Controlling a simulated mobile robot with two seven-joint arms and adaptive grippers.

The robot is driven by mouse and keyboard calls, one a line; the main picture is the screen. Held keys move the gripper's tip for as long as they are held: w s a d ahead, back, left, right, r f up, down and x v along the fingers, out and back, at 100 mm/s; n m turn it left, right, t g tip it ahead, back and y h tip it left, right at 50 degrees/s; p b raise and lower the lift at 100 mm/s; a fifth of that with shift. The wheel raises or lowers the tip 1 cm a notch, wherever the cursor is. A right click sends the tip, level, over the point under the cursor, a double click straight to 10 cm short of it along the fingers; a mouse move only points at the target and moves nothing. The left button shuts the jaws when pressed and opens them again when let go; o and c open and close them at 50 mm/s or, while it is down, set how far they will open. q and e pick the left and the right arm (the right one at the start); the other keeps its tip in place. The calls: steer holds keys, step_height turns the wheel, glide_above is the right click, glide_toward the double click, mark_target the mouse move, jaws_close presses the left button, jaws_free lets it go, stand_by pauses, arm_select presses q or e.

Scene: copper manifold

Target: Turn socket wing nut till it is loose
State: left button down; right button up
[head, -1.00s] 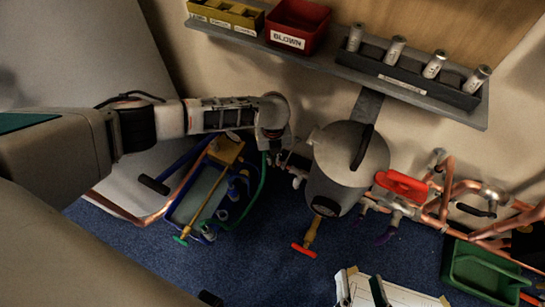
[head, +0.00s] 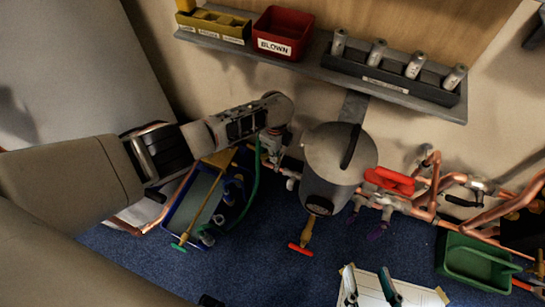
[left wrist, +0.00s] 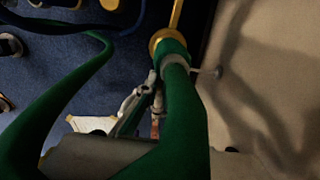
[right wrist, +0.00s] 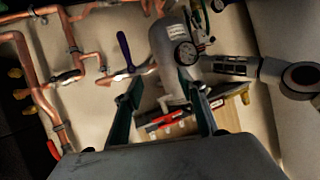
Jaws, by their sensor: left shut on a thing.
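My left gripper (head: 271,150) is shut at the pipe fittings left of the grey tank (head: 338,155), beside the green hose (head: 257,178). In the left wrist view the green hose (left wrist: 188,120) crosses close in front and hides much of the grip. A pale ring with a small side wing (left wrist: 208,72), which looks like the socket wing nut, sits around the hose's end below a brass collar (left wrist: 163,40). My left fingers (left wrist: 142,103) are beside the hose there; their exact contact is hidden. My right gripper (right wrist: 165,88) is open and empty, facing the tank.
A blue tray (head: 170,214) with bottles stands below my left arm. Copper pipes with a red handle (head: 388,181) run right of the tank. A green bin (head: 452,258) lies at right. A shelf (head: 310,63) with a red bin (head: 283,32) is above.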

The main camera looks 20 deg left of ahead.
arm_select(q)
steer(key=n, duration=0.1)
steer(key=w+n, duration=0.1)
steer(key=n, duration=0.1)
steer(key=shift+w+f+n, duration=0.15)
steer(key=shift+n, duration=0.15)
steer(key=shift+w+a+n+b, duration=0.1)
steer(key=shift+w+n+b, duration=0.2)
steer(key=shift+n, duration=0.45)
steer(key=shift+w+a+n+b, duration=0.15)
steer(key=shift+w+n, duration=0.2)
steer(key=shift+n, duration=0.4)
arm_select(e)
steer(key=shift+s+a+f+m, duration=0.15)
steer(key=shift+s+a+m, duration=0.15)
steer(key=shift+a+m, duration=0.35)
arm_select(q)
steer(key=shift+w, duration=0.1)
arm_select(e)
steer(key=shift+a, duration=0.1)
arm_select(q)
steer(key=c, duration=2.2)
jaws_free()
steer(key=shift+r, duration=0.2)
steer(key=shift+r, duration=3.7)
